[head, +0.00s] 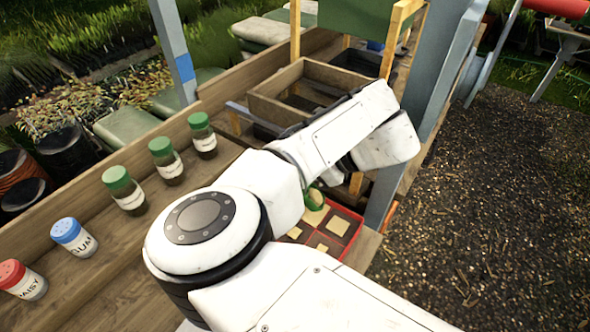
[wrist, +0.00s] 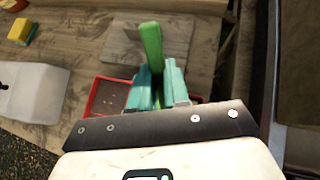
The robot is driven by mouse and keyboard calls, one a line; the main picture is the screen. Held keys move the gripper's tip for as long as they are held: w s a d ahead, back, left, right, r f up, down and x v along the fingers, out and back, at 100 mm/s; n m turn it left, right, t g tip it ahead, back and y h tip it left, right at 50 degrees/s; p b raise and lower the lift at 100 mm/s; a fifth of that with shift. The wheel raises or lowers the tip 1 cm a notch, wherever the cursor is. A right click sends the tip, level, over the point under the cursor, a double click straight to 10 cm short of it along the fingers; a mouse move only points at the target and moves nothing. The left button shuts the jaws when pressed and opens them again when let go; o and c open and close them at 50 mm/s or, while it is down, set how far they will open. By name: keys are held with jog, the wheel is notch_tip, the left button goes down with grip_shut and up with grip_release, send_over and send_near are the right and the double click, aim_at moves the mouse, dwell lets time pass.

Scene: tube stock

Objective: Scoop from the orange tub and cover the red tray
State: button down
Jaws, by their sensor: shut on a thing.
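My gripper (wrist: 160,85) shows in the wrist view with its teal fingers shut on a green handle (wrist: 151,45), which looks like the scoop's. The scoop's bowl is hidden, so I cannot tell whether it holds anything. A red-rimmed tray (wrist: 88,103) with brown contents lies beyond the fingers, partly hidden by them. In the head view, my arm hides the gripper. A red tray (head: 352,250) with tan squares on dark soil shows beneath my arm, near a green ring-shaped part (head: 315,198). No orange tub is clearly visible; only an orange edge (head: 389,216) shows right of the tray.
Jars with green lids (head: 160,146), a blue-lidded jar (head: 73,237) and a red-lidded jar (head: 22,279) line the bench's left. A wooden crate (head: 275,108) stands behind my arm.

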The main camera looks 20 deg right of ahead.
jog(key=shift+s+d+r, duration=0.1)
jog(key=shift+d+r, duration=0.15)
jog(key=shift+s+a+p, duration=0.2)
jog(key=shift+s+p, duration=0.1)
jog(key=shift+s, duration=0.05)
jog(key=s+a+p, duration=0.4)
jog(key=s+a, duration=0.5)
jog(key=a, duration=0.3)
jog(key=shift+a+f, duration=0.15)
jog(key=shift+a, duration=0.25)
dwell(2.0)
jog(key=shift+w, duration=0.1)
jog(key=w+d, duration=0.4)
jog(key=d, duration=0.2)
jog(key=shift+w+d+p, duration=0.4)
jog(key=shift+p, duration=0.05)
dwell(0.6)
